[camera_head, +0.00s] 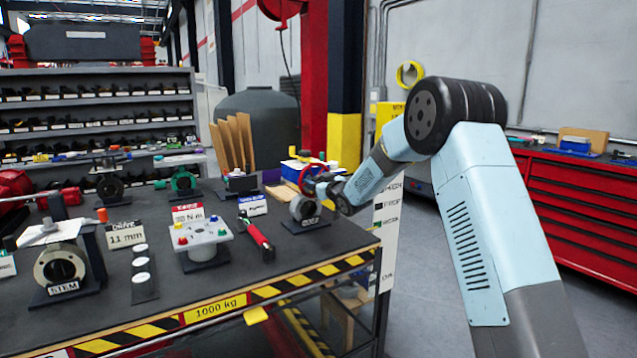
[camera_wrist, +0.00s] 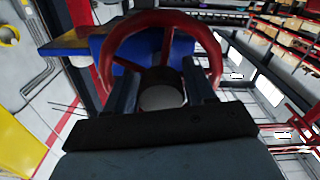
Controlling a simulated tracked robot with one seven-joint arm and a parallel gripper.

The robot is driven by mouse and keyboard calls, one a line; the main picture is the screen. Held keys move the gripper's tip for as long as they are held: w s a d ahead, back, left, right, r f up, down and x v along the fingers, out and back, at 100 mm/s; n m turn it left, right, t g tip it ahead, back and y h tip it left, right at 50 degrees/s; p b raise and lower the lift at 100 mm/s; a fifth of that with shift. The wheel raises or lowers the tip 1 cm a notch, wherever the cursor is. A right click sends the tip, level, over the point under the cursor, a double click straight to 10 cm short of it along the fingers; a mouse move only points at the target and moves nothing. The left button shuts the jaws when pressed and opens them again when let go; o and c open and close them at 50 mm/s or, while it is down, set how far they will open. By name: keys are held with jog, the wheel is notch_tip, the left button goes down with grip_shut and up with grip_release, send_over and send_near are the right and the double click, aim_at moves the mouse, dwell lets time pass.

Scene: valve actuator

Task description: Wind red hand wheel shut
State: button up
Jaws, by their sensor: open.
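The red hand wheel (camera_head: 312,178) stands above a small grey valve body (camera_head: 304,208) on a dark base near the right edge of the workbench. My arm reaches to it from the right in the head view, and my gripper (camera_head: 328,184) is at the wheel. In the wrist view the red wheel (camera_wrist: 161,22) fills the upper middle. My gripper (camera_wrist: 162,75) shows there with its two fingers apart, one on each side of the grey round hub (camera_wrist: 162,97). Whether the fingers touch the wheel cannot be told.
The workbench (camera_head: 330,243) has a striped front edge. A red-and-black tool (camera_head: 257,236), a block with coloured knobs (camera_head: 203,235) and a flanged part (camera_head: 62,265) stand left of the valve. A red drawer cabinet (camera_head: 575,205) is at the right. The floor between is free.

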jog(key=shift+w+a, duration=0.15)
jog(key=shift+w, duration=0.15)
jog(key=c, duration=0.8)
jog(key=shift+m, duration=0.3)
